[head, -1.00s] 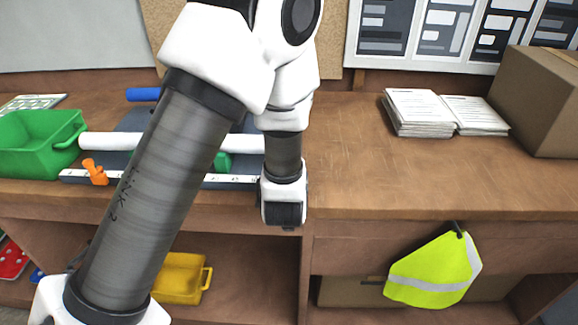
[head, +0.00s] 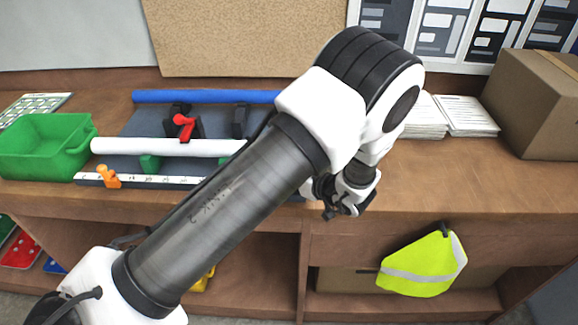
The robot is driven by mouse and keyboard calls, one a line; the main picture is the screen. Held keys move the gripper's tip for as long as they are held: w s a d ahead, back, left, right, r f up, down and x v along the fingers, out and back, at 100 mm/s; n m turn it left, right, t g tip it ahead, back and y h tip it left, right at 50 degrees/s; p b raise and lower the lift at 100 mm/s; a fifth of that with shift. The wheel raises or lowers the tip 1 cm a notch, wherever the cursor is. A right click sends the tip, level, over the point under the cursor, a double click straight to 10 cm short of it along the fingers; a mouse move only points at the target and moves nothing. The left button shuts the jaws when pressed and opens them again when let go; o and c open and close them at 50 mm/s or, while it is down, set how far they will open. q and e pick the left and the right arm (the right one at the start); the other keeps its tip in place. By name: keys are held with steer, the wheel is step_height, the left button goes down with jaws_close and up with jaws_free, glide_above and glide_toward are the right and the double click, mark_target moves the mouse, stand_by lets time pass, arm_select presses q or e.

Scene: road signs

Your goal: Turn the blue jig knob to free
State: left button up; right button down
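A red knob (head: 185,125) sits on a dark clamp near the blue pipe (head: 205,96) of the jig at the back left of the bench. The knob's handle is slanted. A second dark clamp (head: 240,121) stands to its right. A white pipe (head: 165,147) lies in front on green supports. My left gripper (head: 345,210) is at the front of the bench, well right of the knob and apart from it. Its fingers are small and partly hidden, so their opening is unclear. My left arm covers the right end of the white pipe. My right gripper is not in view.
A ruler (head: 150,181) with an orange stop (head: 109,177) runs along the front of the jig. A green bin (head: 45,148) stands at the left. Papers (head: 465,116) and a cardboard box (head: 540,105) are at the right. The bench at right centre is clear.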

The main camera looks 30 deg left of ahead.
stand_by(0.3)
arm_select(q)
steer(key=o, duration=1.1)
steer(key=shift+o, duration=0.2)
step_height(320, 180, up, 10)
steer(key=shift+r, duration=0.1)
